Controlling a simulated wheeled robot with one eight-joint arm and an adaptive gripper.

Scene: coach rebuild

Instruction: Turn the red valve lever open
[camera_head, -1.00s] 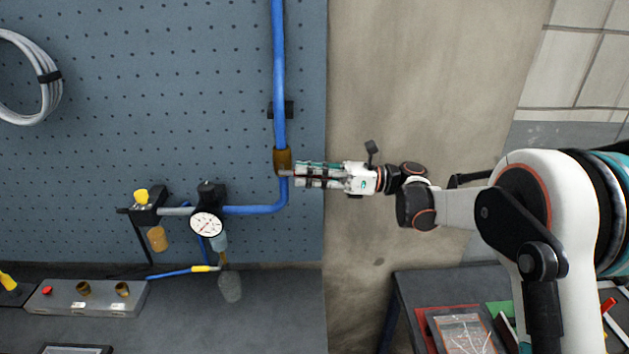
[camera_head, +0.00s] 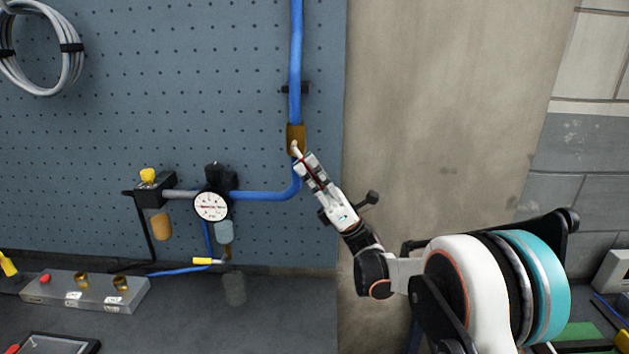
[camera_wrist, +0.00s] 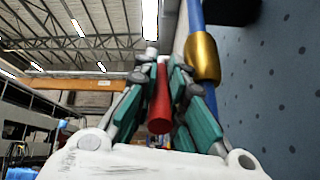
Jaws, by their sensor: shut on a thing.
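The brass valve body (camera_head: 296,136) sits on the blue upright pipe, near the right edge of the pegboard. In the wrist view the brass body (camera_wrist: 203,56) is at upper right, beside the fingers. The red lever (camera_wrist: 159,105) lies between my teal finger pads in the wrist view. My gripper (camera_head: 309,170) is shut on the lever, just below and right of the valve body. The lever slants down and right from the valve, in line with my gripper. In the head view my fingers hide most of the lever.
A pressure gauge (camera_head: 211,206) and a yellow-knobbed fitting (camera_head: 148,176) are on the pipe to the left. A grey box with a red button (camera_head: 84,291) lies on the bench below. Bare wall (camera_head: 440,120) is right of the pegboard.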

